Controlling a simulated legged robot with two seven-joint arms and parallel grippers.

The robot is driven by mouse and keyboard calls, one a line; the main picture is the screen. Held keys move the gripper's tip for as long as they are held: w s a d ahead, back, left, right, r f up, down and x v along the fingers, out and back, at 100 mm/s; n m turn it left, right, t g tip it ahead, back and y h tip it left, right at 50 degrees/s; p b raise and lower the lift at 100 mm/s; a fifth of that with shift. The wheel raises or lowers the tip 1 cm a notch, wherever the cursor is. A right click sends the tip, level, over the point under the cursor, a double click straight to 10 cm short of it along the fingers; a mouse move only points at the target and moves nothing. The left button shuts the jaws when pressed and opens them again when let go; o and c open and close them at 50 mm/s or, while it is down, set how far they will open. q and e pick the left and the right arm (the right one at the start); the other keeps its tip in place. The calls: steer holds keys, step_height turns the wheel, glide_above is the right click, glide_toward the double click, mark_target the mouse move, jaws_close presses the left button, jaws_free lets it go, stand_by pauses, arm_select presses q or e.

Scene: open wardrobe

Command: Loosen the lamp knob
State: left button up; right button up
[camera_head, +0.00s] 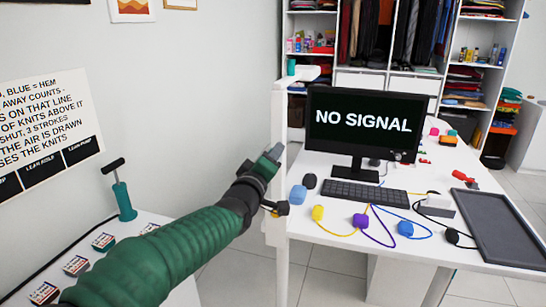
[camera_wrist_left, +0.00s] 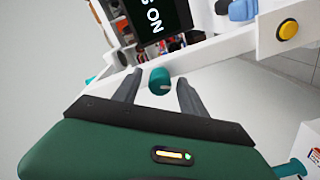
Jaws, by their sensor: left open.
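A white post (camera_head: 279,140) stands at the desk's left edge, with a flat white head and a teal cylinder (camera_head: 291,67) on top. It crosses the left wrist view as a white beam (camera_wrist_left: 225,50). A teal round knob (camera_wrist_left: 160,88), which looks like the lamp knob, shows between the finger tips there; I cannot tell whether they touch it. A yellow round knob (camera_wrist_left: 288,29) sits farther right on the beam. My left gripper (camera_head: 274,152) is open beside the post and hides part of it in the head view. My right gripper is not in view.
The white desk (camera_head: 320,225) holds a monitor (camera_head: 360,122), a keyboard (camera_head: 366,193), coloured plugs with cables and a dark tray (camera_head: 497,228). A teal hand pump (camera_head: 123,198) stands on a white surface at left. The open wardrobe is behind.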

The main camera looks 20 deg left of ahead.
arm_select(q)
steer(key=m+b, duration=0.1)
steer(key=m, duration=0.3)
steer(key=shift+f+m+b, duration=0.15)
steer(key=shift+m+b, duration=0.2)
steer(key=shift+m, duration=0.05)
steer(key=m+b, duration=0.1)
steer(key=m, duration=0.4)
steer(key=shift+d+f+b, duration=0.1)
steer(key=shift+b, duration=0.25)
steer(key=m+b, duration=0.2)
steer(key=m, duration=0.3)
steer(key=shift+m, duration=0.4)
steer(key=shift+m+b, duration=0.3)
steer(key=shift+m, duration=0.3)
steer(key=shift+r, duration=0.3)
